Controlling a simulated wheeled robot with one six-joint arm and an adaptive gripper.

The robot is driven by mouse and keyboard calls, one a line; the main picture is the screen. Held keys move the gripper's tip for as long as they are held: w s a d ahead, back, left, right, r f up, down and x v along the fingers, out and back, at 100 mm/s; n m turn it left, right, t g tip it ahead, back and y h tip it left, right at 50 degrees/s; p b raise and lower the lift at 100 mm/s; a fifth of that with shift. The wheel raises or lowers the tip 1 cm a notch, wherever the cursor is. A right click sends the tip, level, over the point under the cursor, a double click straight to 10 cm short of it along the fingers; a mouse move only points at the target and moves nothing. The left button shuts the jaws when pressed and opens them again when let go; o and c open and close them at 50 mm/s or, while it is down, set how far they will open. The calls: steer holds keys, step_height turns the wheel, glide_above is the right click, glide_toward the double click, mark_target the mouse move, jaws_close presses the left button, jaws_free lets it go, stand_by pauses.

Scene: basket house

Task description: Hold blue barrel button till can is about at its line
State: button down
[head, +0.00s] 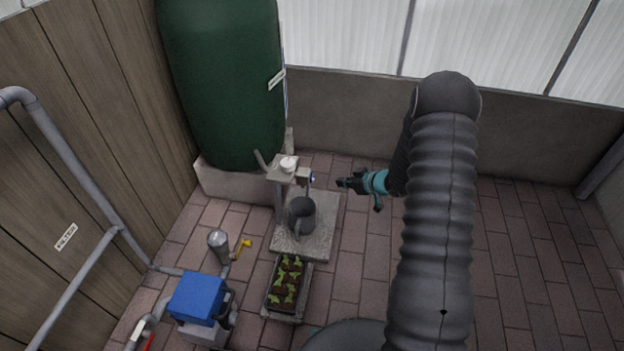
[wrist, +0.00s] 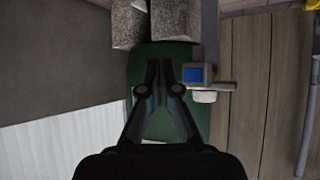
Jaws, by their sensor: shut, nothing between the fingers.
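The big green barrel (head: 225,80) stands on a concrete block at the back left. A dispenser post (head: 282,172) with a white cap stands in front of it. The blue button (wrist: 193,75) is a square on its box in the wrist view; in the head view only a thin blue edge (head: 312,178) shows. A dark grey can (head: 302,214) stands upright on the stone slab below the outlet; its line and water level cannot be made out. My gripper (head: 343,183) is shut and empty, right of the button and apart from it. Its fingertips (wrist: 158,64) are together in the wrist view.
A seedling tray (head: 286,285) sits in front of the slab (head: 318,240). A blue-topped pump unit (head: 200,298), a grey cylinder with a yellow handle (head: 245,244) and pipes (head: 75,160) are at the left. The brick floor at the right is clear.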

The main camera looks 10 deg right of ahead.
mark_target(311, 178)
steer(key=w+a+b, duration=0.1)
steer(key=w+a, duration=0.1)
steer(key=a, duration=0.4)
steer(key=shift+a, duration=0.15)
stand_by(1.4)
steer(key=shift+a, duration=0.3)
steer(key=shift+w+a, duration=0.2)
steer(key=shift+a, duration=0.2)
stand_by(5.2)
